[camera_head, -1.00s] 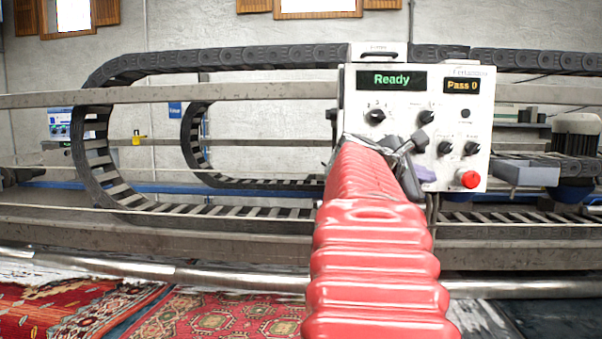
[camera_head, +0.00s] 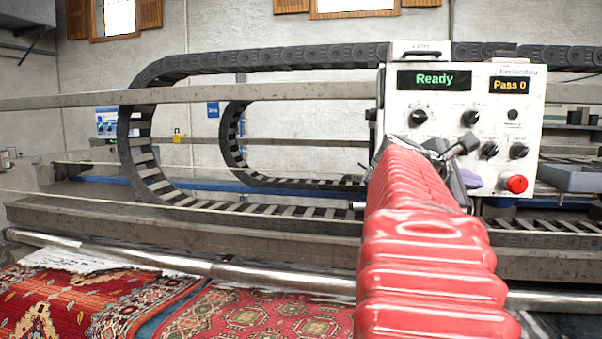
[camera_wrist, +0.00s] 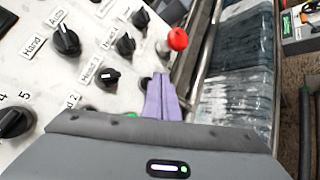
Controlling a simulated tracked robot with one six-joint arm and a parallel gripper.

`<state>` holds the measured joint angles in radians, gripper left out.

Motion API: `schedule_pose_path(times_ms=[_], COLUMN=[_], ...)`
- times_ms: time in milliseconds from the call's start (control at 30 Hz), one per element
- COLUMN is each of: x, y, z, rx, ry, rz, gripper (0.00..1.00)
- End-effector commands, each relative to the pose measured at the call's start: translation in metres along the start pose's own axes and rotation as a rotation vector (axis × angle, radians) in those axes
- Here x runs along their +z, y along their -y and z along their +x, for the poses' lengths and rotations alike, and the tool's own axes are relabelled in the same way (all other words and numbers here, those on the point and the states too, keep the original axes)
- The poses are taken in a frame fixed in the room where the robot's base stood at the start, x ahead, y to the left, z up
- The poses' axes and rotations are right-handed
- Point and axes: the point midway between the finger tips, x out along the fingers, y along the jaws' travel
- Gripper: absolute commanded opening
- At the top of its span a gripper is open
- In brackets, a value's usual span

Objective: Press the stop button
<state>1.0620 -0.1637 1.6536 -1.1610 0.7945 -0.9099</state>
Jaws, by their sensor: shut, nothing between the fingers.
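The red stop button (camera_head: 515,184) is a round knob at the lower right of the white control panel (camera_head: 400,100). In the wrist view the red button (camera_wrist: 178,40) stands out from the panel's edge, beyond my fingertips. My gripper (camera_head: 471,180) is at the panel's lower part, left of the button and apart from it in the picture. Its purple fingers (camera_wrist: 163,98) are shut together and hold nothing. My red-sleeved arm hides part of the panel's lower left. I cannot tell whether the fingertips touch the panel.
The panel reads "Ready" (camera_head: 434,80) and "Pass 0" (camera_head: 509,86). Black knobs (camera_wrist: 66,40) surround my gripper in the wrist view, and a green part (camera_wrist: 131,115) is mostly hidden behind it. A metal rail (camera_head: 260,275) and patterned rugs (camera_head: 250,315) lie below the panel.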

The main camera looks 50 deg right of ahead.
Motion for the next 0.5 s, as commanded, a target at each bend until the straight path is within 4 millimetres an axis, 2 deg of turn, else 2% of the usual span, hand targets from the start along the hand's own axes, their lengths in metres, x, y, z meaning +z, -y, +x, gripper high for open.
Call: schedule_pose_path(times_ms=[500], x=[0.014], y=[0.013], z=[-0.018], rx=[0.0], ry=[0.0], rz=[0.001], gripper=[0.0])
